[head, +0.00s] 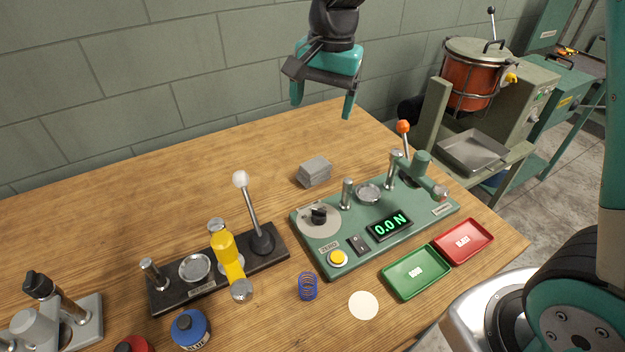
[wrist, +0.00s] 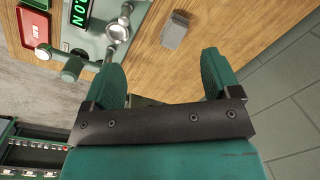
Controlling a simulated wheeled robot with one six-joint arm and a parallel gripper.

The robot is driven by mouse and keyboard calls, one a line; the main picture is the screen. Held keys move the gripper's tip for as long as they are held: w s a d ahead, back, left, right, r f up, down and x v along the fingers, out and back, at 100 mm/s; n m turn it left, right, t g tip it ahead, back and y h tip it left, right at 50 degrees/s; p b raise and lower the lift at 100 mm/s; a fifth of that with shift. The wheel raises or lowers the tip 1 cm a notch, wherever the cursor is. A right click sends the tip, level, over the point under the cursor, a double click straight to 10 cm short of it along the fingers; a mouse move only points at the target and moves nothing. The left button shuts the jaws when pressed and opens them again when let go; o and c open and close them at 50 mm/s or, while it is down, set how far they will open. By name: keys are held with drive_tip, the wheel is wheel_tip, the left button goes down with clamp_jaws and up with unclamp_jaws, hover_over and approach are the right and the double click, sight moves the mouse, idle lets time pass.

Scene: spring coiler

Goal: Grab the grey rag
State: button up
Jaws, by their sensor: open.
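The grey rag (head: 314,171) is a small folded stack lying on the wooden table, just behind the green force tester. It also shows in the wrist view (wrist: 174,34), beyond my fingertips near the top. My gripper (head: 322,103) is open and empty, high above the back edge of the table, above and behind the rag. In the wrist view my gripper (wrist: 162,72) has its two teal fingers wide apart with nothing between them.
The green tester (head: 340,262) with its orange-knobbed lever (head: 403,127) stands right in front of the rag. A black-based press (head: 190,296) with a white-knobbed lever (head: 240,179) is to the left. Green (head: 416,291) and red (head: 486,236) trays lie at right. The table's back left is clear.

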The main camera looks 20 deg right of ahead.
sight(314, 164)
drive_tip(key=w+d+f+m+h+b, duration=0.1)
drive_tip(key=w+d+f+m+b, duration=0.1)
drive_tip(key=w+f+m, duration=0.6)
drive_tip(key=shift+n, duration=0.4)
drive_tip(key=f+p, duration=0.1)
drive_tip(key=f, duration=0.6)
drive_tip(key=w+f+p, duration=0.1)
drive_tip(key=f, duration=0.3)
drive_tip(key=shift+p, duration=0.35)
drive_tip(key=shift+w+f+p, duration=0.25)
drive_tip(key=shift+f+p, duration=0.3)
drive_tip(key=shift+f, duration=1)
drive_tip(key=shift+w+f+p, duration=0.2)
drive_tip(key=shift+f+p, duration=0.3)
drive_tip(key=shift+f, duration=1)
drive_tip(key=shift+c, duration=0.5)
drive_tip(key=c, duration=0.9)
